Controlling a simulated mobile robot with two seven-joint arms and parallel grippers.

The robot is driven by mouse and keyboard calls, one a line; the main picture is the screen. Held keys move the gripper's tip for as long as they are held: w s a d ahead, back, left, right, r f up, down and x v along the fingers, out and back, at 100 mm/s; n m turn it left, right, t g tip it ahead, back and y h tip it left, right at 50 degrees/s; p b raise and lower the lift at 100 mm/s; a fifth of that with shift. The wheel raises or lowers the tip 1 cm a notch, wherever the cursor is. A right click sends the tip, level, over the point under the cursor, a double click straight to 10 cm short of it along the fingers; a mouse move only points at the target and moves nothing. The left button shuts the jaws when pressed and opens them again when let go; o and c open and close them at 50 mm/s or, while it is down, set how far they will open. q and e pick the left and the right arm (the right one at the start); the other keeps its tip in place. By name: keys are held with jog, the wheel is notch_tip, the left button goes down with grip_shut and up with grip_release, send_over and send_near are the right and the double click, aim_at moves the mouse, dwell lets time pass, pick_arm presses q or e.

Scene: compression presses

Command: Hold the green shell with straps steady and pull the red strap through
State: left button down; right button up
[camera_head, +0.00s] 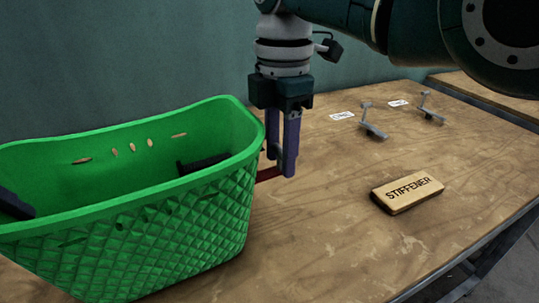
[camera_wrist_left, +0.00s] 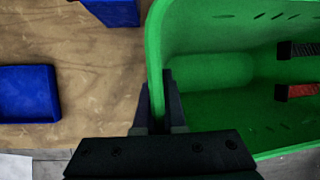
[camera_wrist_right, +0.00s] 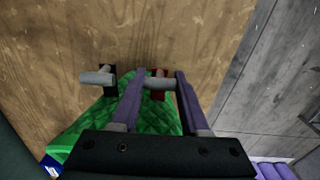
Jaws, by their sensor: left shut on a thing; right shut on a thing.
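The green shell (camera_head: 130,240) is a basket-like body with a quilted outer wall, upright on the wooden table. My left gripper (camera_wrist_left: 157,100) is shut on the shell's rim; in the head view only a dark piece of it (camera_head: 14,205) shows at the left edge. The red strap (camera_head: 268,174) sticks out of the shell's right end; its inner end (camera_wrist_left: 300,91) shows inside the shell. My right gripper (camera_head: 286,150) is at that end, shut on the red strap's grey crosspiece (camera_wrist_right: 160,83). A black strap (camera_head: 203,163) lies beside it, with another grey crosspiece outside (camera_wrist_right: 98,78).
A wooden block marked STIFFENER (camera_head: 408,192) lies right of the shell. Two small metal pieces (camera_head: 371,122) (camera_head: 430,110) stand by white labels (camera_head: 342,116) farther back. Blue bins (camera_wrist_left: 28,93) are beside the shell. Table between shell and block is clear.

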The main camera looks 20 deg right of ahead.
grip_shut()
jog(key=shift+d, duration=0.15)
pick_arm(q)
jog(key=shift+a, duration=0.1)
pick_arm(e)
jog(key=shift+w+d, duration=0.15)
jog(key=shift+d, duration=2.55)
jog(key=shift+w+d, duration=0.1)
jog(key=shift+d, duration=0.75)
jog(key=o, duration=1.2)
grip_release()
jog(key=shift+c, duration=0.2)
